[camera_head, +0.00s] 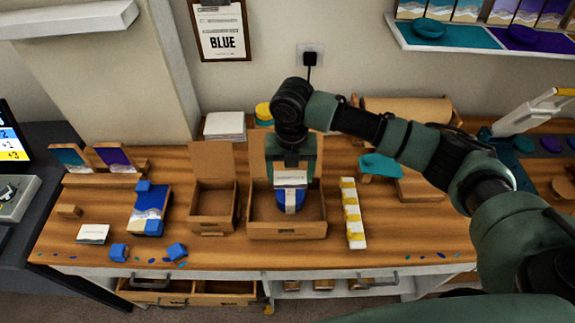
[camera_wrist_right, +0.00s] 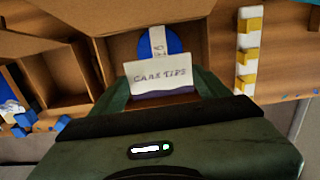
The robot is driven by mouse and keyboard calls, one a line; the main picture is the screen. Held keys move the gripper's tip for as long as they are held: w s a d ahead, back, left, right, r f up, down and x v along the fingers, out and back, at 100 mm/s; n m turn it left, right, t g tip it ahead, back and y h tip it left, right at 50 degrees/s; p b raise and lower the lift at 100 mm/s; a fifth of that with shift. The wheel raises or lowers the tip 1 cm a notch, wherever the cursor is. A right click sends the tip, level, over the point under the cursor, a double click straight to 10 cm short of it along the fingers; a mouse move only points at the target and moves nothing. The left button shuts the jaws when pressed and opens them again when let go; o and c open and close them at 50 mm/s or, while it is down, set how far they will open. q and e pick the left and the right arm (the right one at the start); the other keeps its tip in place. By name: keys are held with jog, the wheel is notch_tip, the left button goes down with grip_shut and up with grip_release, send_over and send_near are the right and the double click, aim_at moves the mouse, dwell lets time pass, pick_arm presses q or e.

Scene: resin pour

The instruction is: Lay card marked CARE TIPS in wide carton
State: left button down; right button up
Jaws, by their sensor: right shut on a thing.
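The card marked CARE TIPS (camera_wrist_right: 162,75) is white with dark lettering and a dark blue patterned lower part. My right gripper (camera_wrist_right: 160,98) is shut on its lower edge. In the head view the card (camera_head: 290,178) and the right gripper (camera_head: 291,183) are over the wide carton (camera_head: 258,228), which is open with its flap up at the back. A blue round thing with a white band (camera_head: 290,206) is inside the carton, below the card. I cannot tell how far the card is above it. The left gripper is not in view.
A narrower open carton (camera_head: 212,225) stands just left of the wide one. A white strip with yellow blocks (camera_head: 353,222) lies to its right. A white card (camera_head: 93,234) and several blue blocks (camera_head: 118,252) are on the left of the bench.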

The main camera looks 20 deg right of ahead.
aim_at(291, 181)
jog(key=shift+s+f+b, duration=0.25)
jog(key=shift+f+b, duration=0.3)
jog(key=shift+b, duration=0.05)
jog(key=shift+s+f+b, duration=0.2)
jog(key=shift+f+b, duration=0.3)
jog(key=shift+b, duration=0.1)
jog(key=shift+w+f+b, duration=0.2)
jog(key=shift+f+b, duration=0.8)
jog(key=shift+f, duration=0.05)
jog(key=shift+f+b, duration=0.3)
jog(key=shift+f, duration=1.45)
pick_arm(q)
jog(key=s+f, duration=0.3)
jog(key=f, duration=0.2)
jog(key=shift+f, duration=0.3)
pick_arm(e)
jog(key=o, duration=1)
jog(key=shift+c, duration=0.2)
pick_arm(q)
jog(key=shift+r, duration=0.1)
pick_arm(e)
jog(key=shift+r, duration=0.1)
